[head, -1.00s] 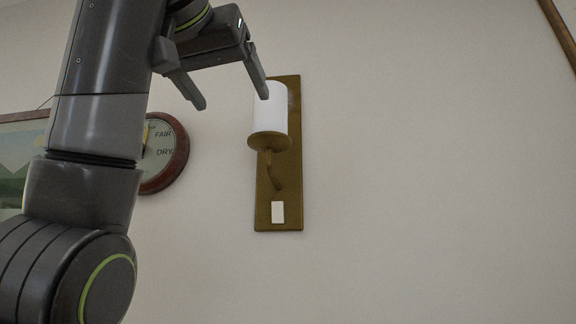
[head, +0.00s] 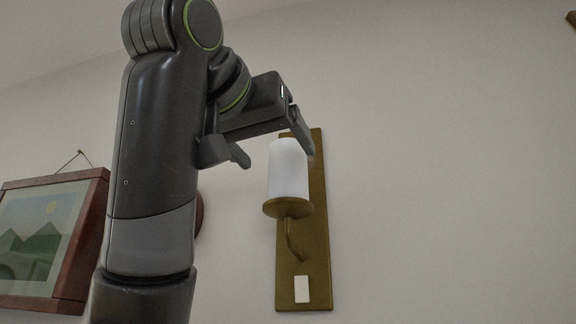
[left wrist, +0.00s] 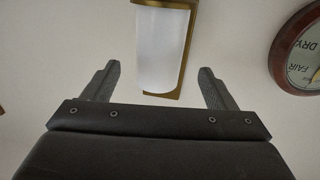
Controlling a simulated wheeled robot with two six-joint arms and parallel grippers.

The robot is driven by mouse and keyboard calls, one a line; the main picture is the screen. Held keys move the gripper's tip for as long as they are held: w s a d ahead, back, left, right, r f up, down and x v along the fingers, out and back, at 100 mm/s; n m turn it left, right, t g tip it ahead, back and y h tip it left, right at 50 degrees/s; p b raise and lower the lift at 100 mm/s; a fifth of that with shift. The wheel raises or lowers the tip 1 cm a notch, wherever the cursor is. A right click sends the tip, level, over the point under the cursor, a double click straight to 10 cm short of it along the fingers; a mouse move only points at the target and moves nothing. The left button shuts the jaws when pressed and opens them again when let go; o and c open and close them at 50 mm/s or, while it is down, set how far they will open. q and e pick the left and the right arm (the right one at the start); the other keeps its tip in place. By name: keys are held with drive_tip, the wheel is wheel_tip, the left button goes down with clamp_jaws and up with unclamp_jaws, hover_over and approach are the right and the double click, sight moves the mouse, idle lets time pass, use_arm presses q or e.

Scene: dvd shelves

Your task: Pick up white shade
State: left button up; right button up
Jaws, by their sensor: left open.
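The white shade (head: 288,170) is an upright cylinder on the round brass holder of a brass wall sconce (head: 317,228). My left gripper (head: 274,157) is open, and in the head view it is up beside the top of the shade, with one finger overlapping the shade's upper right edge. In the left wrist view the shade (left wrist: 160,48) lies between the lines of the two open fingers (left wrist: 158,82), just beyond their tips. No contact shows. My right gripper is in neither view.
A white switch (head: 301,289) is on the sconce's lower plate. A framed landscape picture (head: 48,238) hangs at the left. A round dial gauge (left wrist: 301,52) shows in the left wrist view. The wall right of the sconce is bare.

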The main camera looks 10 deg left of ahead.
sight(280, 156)
use_arm(q)
drive_tip(key=w, duration=0.3)
drive_tip(key=shift+d+p, duration=0.25)
drive_tip(key=shift+p, duration=0.1)
drive_tip(key=shift+w+d+r+p, duration=0.1)
drive_tip(key=shift+w+r+p, duration=0.15)
drive_tip(key=shift+w+p, duration=0.2)
drive_tip(key=w, duration=0.1)
drive_tip(key=w+p, duration=0.2)
drive_tip(key=w, duration=0.1)
drive_tip(key=shift+d, duration=0.3)
drive_tip(key=shift+w, duration=0.15)
drive_tip(key=shift+s, duration=0.2)
drive_tip(key=c, duration=0.4)
drive_tip(key=shift+w, duration=0.1)
drive_tip(key=c, duration=0.7)
drive_tip(key=shift+r, duration=0.15)
drive_tip(key=shift+r+p, duration=1.1)
drive_tip(key=shift+r, duration=3.8)
